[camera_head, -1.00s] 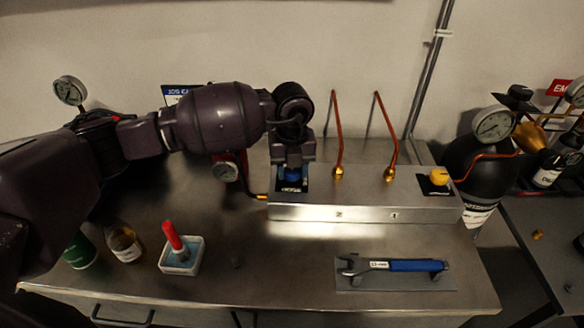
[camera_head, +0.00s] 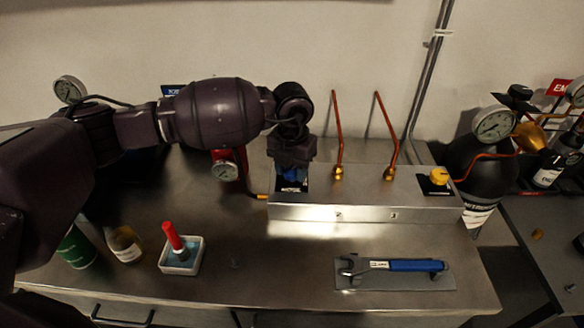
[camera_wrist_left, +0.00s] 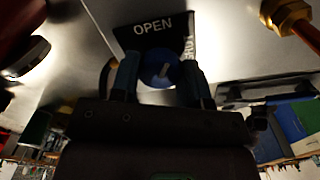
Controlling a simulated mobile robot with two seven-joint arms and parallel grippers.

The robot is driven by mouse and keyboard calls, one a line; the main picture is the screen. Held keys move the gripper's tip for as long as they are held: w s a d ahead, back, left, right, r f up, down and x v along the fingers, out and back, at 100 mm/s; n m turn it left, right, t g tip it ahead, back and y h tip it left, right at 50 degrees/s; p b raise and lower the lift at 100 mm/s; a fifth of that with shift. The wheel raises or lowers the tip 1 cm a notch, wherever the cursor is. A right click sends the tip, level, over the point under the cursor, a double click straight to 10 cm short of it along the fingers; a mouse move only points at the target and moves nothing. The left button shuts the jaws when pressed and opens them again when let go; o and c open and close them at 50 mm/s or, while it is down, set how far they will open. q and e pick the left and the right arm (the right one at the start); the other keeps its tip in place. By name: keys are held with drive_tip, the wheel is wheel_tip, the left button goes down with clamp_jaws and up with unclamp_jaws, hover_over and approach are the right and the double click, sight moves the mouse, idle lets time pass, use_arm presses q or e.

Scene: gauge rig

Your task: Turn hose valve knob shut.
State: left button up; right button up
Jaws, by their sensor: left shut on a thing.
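The blue hose valve knob (camera_wrist_left: 160,70) sits on the metal manifold box (camera_head: 365,212), beside a black label (camera_wrist_left: 150,32) that reads OPEN. My left gripper (camera_head: 292,175) comes down on the left end of the box and is shut on the knob. In the left wrist view its two fingers (camera_wrist_left: 158,80) stand on either side of the knob. A pale line shows on the knob's top. In the head view the gripper mostly hides the knob. My right gripper is not in view.
A yellow knob (camera_head: 439,176) is at the box's right end. Copper pipes (camera_head: 337,135) rise behind the box. A blue-handled wrench (camera_head: 405,265) lies in front on a grey mat. A white dish (camera_head: 182,258), a jar (camera_head: 124,244) and a green can (camera_head: 77,248) stand front left.

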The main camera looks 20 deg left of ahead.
use_arm(q)
drive_tip(key=m, duration=0.5)
drive_tip(key=shift+m+b, duration=0.35)
drive_tip(key=shift+m, duration=0.05)
drive_tip(key=m, duration=0.3)
drive_tip(key=shift+m+b, duration=0.4)
drive_tip(key=shift+m, duration=0.9)
drive_tip(key=o, duration=0.9)
drive_tip(key=shift+o, duration=0.2)
drive_tip(key=shift+r, duration=0.1)
